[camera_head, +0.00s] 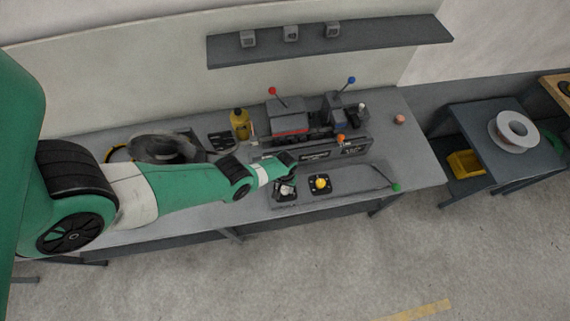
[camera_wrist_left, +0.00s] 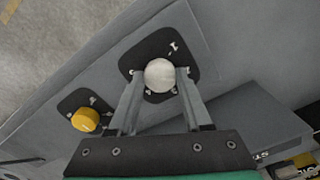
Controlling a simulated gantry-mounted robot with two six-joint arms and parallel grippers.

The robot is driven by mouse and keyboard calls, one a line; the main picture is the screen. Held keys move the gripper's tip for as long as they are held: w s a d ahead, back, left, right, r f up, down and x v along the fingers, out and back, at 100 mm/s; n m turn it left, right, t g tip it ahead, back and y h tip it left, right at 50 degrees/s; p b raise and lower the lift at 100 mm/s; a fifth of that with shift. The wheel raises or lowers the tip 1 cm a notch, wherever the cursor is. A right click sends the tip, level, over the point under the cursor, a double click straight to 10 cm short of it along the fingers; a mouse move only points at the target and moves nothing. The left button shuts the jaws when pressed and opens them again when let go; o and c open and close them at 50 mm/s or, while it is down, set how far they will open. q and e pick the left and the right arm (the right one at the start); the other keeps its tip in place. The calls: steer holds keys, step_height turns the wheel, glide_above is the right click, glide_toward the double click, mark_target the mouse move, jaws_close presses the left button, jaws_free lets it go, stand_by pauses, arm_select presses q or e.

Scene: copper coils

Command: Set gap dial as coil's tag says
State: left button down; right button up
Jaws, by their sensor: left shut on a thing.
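My left gripper (camera_head: 285,184) reaches down over the front of the workbench. In the left wrist view its two fingers (camera_wrist_left: 160,78) are shut on a pale round dial knob (camera_wrist_left: 160,73) from either side. The knob sits on a dark plate (camera_wrist_left: 185,45) with small marks, too small to read. A yellow knob (camera_wrist_left: 86,120) on a second dark plate is beside it; it also shows in the head view (camera_head: 321,182). A coil on a pale spool (camera_head: 498,124) lies on the side table at the right. I cannot make out a tag on it. My right gripper is not in view.
Behind the knobs stands a machine with a red-balled lever (camera_head: 272,91) and a blue-balled lever (camera_head: 351,80). A green-ended lever (camera_head: 396,187) lies to the right. A yellow bottle (camera_head: 240,124) stands behind my arm. A yellow bin (camera_head: 464,163) is under the side table.

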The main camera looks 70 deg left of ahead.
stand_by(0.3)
arm_select(q)
steer(key=shift+c, duration=1.7)
jaws_free()
